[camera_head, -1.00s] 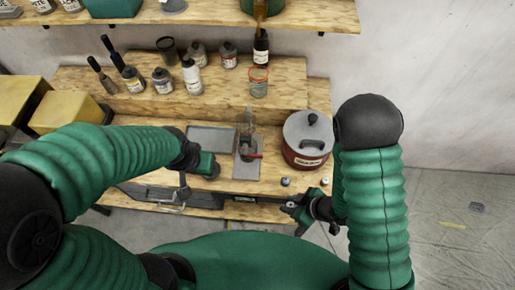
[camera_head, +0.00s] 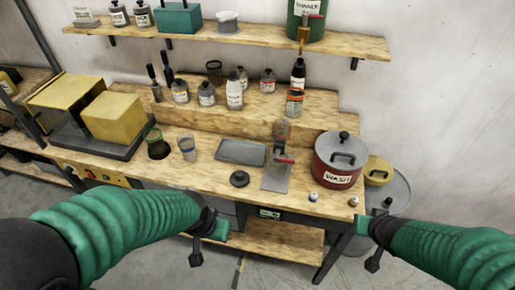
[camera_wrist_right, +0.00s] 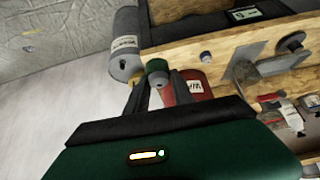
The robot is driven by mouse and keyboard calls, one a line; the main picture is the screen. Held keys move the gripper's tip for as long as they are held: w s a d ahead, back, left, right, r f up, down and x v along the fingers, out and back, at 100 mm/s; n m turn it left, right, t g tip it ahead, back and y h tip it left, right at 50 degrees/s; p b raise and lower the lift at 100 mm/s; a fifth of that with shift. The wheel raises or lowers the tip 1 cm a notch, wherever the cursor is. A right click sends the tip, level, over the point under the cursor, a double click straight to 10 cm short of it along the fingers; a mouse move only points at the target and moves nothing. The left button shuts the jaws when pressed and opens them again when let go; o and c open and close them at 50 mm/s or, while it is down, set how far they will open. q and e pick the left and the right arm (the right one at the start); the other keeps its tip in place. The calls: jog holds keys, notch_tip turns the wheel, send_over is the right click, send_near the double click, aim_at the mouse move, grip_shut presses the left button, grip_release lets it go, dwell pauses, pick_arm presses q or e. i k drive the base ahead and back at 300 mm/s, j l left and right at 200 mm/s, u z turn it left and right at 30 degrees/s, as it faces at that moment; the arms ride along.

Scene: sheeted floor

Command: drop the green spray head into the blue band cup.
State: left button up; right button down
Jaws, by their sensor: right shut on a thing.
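The green spray head (camera_wrist_right: 157,67) is between the fingers of my right gripper (camera_wrist_right: 160,88) in the right wrist view, with a pale part below its green top. In the head view my right gripper (camera_head: 372,250) is off the bench's front right corner; the spray head cannot be made out there. A clear cup (camera_head: 187,148) with a bluish band, apparently the blue band cup, stands on the bench's left half, far from that gripper. My left gripper (camera_head: 205,245) is in front of the bench edge; its jaw opening is unclear.
A green-banded cup (camera_head: 154,145) stands left of the bluish one. A red-banded cup (camera_head: 294,103) is on the raised step. A grey tray (camera_head: 241,152), black disc (camera_head: 239,179), stand (camera_head: 276,176) and red pot (camera_head: 338,160) occupy the bench. Two small caps lie near its front right.

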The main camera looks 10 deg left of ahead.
aim_at(191, 158)
jog(key=l+u, duration=0.15)
jog(key=u, duration=0.3)
jog(key=i+l+u, duration=0.1)
jog(key=u, duration=0.35)
jog(key=l+u, duration=0.3)
jog(key=u, duration=0.2)
